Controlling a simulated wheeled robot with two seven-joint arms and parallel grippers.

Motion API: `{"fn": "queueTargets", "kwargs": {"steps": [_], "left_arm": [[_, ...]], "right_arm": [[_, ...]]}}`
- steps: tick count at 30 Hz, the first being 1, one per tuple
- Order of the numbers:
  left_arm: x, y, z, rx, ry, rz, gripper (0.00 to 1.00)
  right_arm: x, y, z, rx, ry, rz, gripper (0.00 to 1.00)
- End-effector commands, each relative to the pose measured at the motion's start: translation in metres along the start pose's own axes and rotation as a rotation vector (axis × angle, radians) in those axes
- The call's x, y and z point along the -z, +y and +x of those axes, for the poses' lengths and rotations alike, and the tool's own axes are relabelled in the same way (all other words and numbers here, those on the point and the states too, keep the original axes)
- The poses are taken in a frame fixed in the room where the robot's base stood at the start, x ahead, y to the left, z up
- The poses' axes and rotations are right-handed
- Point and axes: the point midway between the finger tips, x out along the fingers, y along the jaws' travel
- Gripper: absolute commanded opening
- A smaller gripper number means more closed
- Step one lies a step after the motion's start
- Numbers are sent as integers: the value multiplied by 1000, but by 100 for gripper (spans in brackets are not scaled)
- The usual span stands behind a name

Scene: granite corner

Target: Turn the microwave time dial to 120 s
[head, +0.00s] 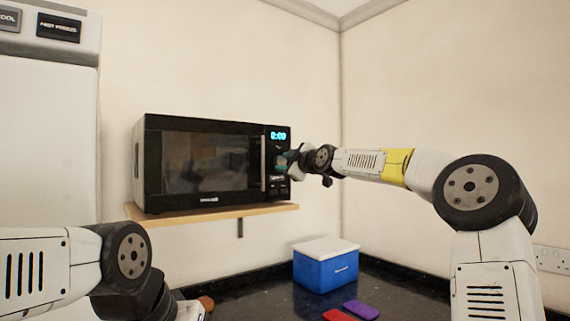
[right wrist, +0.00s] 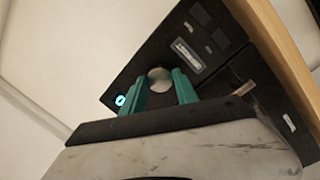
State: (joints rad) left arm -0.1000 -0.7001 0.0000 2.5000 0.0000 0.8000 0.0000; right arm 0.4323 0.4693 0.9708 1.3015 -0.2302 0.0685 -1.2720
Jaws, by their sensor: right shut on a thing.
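The black microwave (head: 205,163) sits on a wooden wall shelf with its door closed. Its cyan display (head: 278,135) reads 0:00. My right gripper (head: 288,160) is at the control panel on the microwave's right side. In the right wrist view, the silver round dial (right wrist: 160,79) sits between the green fingertips of my right gripper (right wrist: 160,88), which is shut on it. The dial is hidden behind the gripper in the head view. My left arm (head: 120,262) shows at the lower left, but its fingers are not visible.
The wooden shelf (head: 215,214) juts out under the microwave. A blue box with a white lid (head: 325,270) stands on the dark counter below. A red item (head: 338,315) and a purple item (head: 361,309) lie before it. A white fridge (head: 45,140) is at left.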

Motion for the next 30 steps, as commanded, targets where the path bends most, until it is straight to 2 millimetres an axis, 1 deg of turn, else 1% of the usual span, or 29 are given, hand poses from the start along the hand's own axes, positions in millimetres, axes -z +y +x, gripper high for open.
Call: {"fn": "queueTargets", "kwargs": {"steps": [8,14,20,30], "left_arm": [[0,0,0,0,0,0,0],[0,0,0,0,0,0,0],[0,0,0,0,0,0,0],[0,0,0,0,0,0,0]], "right_arm": [[0,0,0,4,-2,26,0],[0,0,0,12,-9,118,0],[1,1,0,29,-20,277,0],[1,2,0,62,-43,598,0]]}}
